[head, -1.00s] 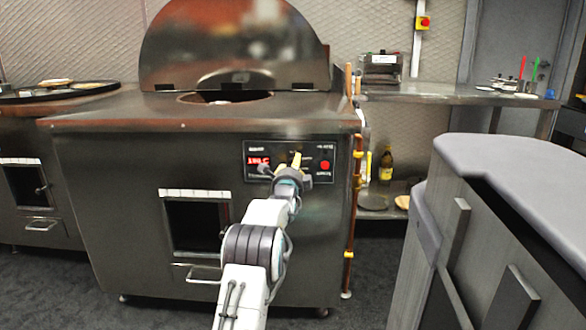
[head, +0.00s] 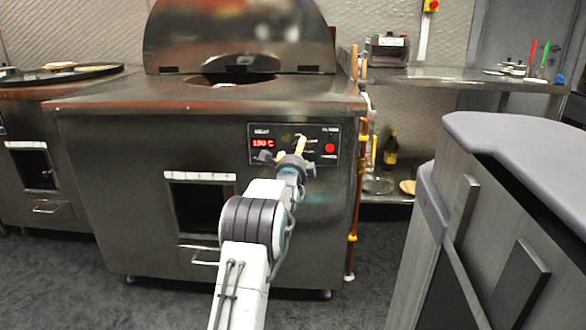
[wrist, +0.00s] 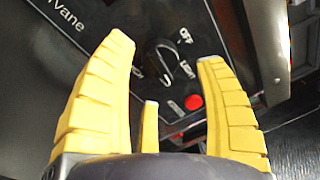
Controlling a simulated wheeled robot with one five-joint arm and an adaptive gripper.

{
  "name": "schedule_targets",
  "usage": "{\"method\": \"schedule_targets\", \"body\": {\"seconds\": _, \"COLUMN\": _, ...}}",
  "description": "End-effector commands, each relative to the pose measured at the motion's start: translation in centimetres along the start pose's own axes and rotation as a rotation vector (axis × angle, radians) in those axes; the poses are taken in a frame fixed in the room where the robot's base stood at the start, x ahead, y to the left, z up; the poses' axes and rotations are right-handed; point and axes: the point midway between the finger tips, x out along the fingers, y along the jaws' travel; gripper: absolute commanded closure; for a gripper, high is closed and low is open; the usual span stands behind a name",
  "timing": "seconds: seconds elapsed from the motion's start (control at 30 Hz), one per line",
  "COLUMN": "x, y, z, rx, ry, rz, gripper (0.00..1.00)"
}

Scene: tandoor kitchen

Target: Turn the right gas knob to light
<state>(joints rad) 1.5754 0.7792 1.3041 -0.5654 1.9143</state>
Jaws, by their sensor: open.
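The control panel (head: 325,161) is on the front of the steel tandoor (head: 110,150). In the wrist view, a dark knob (wrist: 163,58) on the panel has the labels OFF and LIGHT around its right side. My gripper (wrist: 166,50) is open, with its yellow fingers on either side of the knob in this view; I cannot tell whether they touch it. A third, shorter yellow finger shows between them. In the head view, my gripper (head: 301,146) is in front of the panel and partly hides it.
A red button (wrist: 193,102) sits below the knob, and also shows in the head view (head: 330,148). A copper gas pipe (head: 356,205) runs down the tandoor's right side. A grey-topped cabinet (head: 510,135) stands at the right. Dark floor lies between them.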

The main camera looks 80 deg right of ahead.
Motion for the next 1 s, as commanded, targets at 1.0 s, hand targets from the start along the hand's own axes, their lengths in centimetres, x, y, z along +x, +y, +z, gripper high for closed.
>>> {"method": "schedule_targets", "body": {"seconds": 1.0, "x": -8.9, "y": 0.0, "z": -0.1, "rx": 0.0, "ry": 0.001, "rz": -0.001, "gripper": 0.35}}
